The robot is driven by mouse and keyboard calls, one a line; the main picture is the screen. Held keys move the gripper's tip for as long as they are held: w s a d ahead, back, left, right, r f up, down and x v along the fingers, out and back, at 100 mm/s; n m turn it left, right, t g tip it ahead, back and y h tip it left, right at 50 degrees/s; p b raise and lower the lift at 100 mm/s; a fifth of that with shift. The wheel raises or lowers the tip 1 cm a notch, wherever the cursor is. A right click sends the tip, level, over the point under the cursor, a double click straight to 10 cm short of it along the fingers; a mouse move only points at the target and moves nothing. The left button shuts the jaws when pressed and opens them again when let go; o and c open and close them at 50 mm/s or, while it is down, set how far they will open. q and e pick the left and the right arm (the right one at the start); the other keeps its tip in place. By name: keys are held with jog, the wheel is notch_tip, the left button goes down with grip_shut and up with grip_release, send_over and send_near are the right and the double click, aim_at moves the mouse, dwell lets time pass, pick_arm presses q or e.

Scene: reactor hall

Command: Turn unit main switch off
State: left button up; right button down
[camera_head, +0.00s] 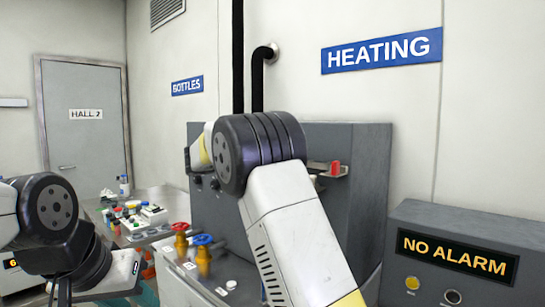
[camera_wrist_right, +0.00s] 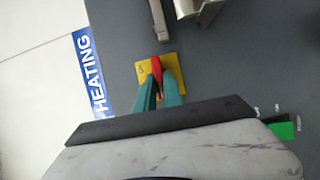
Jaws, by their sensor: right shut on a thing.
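The main switch is a red handle (camera_wrist_right: 156,68) on a square yellow plate (camera_wrist_right: 175,62), set on the face of the grey heating unit (camera_wrist_right: 120,30). My right gripper (camera_wrist_right: 158,88) has its green fingers closed on the red handle in the right wrist view. In the head view my right arm stands in front of the heating unit (camera_head: 365,200) and hides the switch and the right fingers. My left gripper (camera_head: 65,290) is at the lower left, partly cut off by the frame, and its jaw gap does not show.
A blue HEATING sign (camera_head: 382,51) is on the wall above the unit. A bench with red (camera_head: 181,228) and blue (camera_head: 201,241) valve handles is left of my right arm. A NO ALARM box (camera_head: 456,255) stands at right. A red part (camera_head: 335,168) sits on a bracket.

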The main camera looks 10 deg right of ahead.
jog(key=shift+n, duration=0.3)
jog(key=c, duration=1.5)
grip_release()
jog(key=shift+o, duration=0.2)
jog(key=shift+a, duration=0.1)
jog(key=v, duration=0.7)
jog(key=shift+a, duration=0.3)
jog(key=shift+s+f, duration=0.15)
